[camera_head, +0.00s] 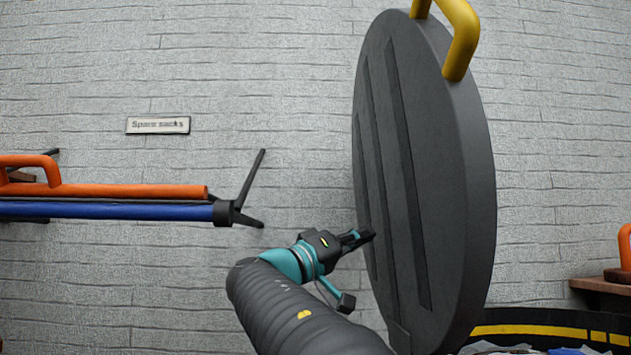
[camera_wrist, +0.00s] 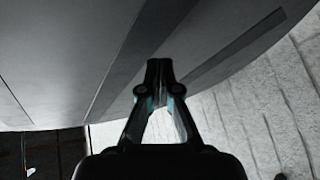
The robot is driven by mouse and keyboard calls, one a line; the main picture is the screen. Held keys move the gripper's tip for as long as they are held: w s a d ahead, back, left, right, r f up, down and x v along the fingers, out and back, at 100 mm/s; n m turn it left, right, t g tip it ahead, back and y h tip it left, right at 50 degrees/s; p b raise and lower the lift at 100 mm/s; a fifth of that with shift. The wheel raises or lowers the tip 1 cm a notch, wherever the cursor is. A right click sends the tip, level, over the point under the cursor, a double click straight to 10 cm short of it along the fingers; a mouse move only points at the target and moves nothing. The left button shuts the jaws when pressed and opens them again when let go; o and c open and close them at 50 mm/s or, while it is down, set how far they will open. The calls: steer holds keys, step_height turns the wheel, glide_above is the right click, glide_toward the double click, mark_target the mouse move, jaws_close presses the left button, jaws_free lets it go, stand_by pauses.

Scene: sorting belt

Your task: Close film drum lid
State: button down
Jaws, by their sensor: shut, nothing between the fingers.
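The film drum lid (camera_head: 440,190) is a large round dark grey disc with raised ribs and a yellow handle (camera_head: 461,38) at its top edge. It stands upright, swung open, above the drum (camera_head: 540,330), whose dark rim has a yellow band at the lower right. In the wrist view the shut fingertips (camera_wrist: 159,68) lie in front of the lid's grey face (camera_wrist: 60,50). I cannot tell whether they touch it. The lid's lower edge is partly cut off by the head view's bottom edge.
Orange and blue rolls (camera_head: 110,200) on a black rack stick out from the left wall under a "Spare sacks" sign (camera_head: 158,125). A brown ledge (camera_head: 605,287) with an orange handle stands at the right. Open space lies between the rack and the lid.

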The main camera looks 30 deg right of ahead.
step_height(320, 180, up, 8)
steer(key=a+m+g+h, duration=0.3)
steer(key=m+g, duration=0.2)
steer(key=m, duration=0.1)
steer(key=m+g, duration=0.8)
steer(key=g, duration=0.1)
glide_toward(379, 106)
steer(key=p+x, duration=0.2)
steer(key=x, duration=0.4)
steer(key=shift+s, duration=0.15)
